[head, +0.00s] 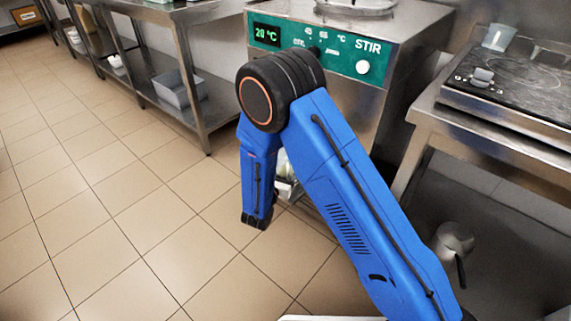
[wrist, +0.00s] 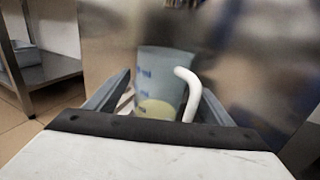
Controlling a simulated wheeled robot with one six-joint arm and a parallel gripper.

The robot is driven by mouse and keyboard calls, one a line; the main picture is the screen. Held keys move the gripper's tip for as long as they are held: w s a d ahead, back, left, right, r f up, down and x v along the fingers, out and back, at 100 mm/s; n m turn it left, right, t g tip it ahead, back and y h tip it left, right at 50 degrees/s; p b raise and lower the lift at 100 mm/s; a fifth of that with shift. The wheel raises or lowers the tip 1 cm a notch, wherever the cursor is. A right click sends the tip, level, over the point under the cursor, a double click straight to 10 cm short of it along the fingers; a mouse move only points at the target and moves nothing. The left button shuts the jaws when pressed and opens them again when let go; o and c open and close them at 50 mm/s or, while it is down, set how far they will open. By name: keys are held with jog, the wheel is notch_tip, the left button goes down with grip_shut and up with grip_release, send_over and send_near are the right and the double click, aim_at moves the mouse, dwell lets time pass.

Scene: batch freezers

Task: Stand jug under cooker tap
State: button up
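The jug (wrist: 160,75) is a translucent bluish beaker with blue marks, a white handle (wrist: 187,92) on its right and pale yellow at its bottom. In the wrist view it looks upright between the fingers of my gripper (wrist: 167,95). The fingers flank it; whether they press on it cannot be told. In the head view my blue arm hides the gripper and most of the jug. The cooker (head: 400,55) is a steel cabinet with a green panel (head: 318,50) reading 20 °C and STIR. Its tap cannot be made out; a blurred detail (wrist: 183,3) shows above the jug.
A steel counter (head: 480,125) with a black hob (head: 520,80) and a small clear jug (head: 498,37) stands right. A metal pot (head: 453,240) is low beneath it. A steel shelf table (head: 190,60) stands left. The tiled floor at left is clear.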

jog(key=shift+r, duration=0.1)
jog(key=shift+s+a, duration=0.15)
jog(key=shift+s, duration=0.15)
jog(key=v, duration=1.1)
jog(key=shift+s, duration=0.15)
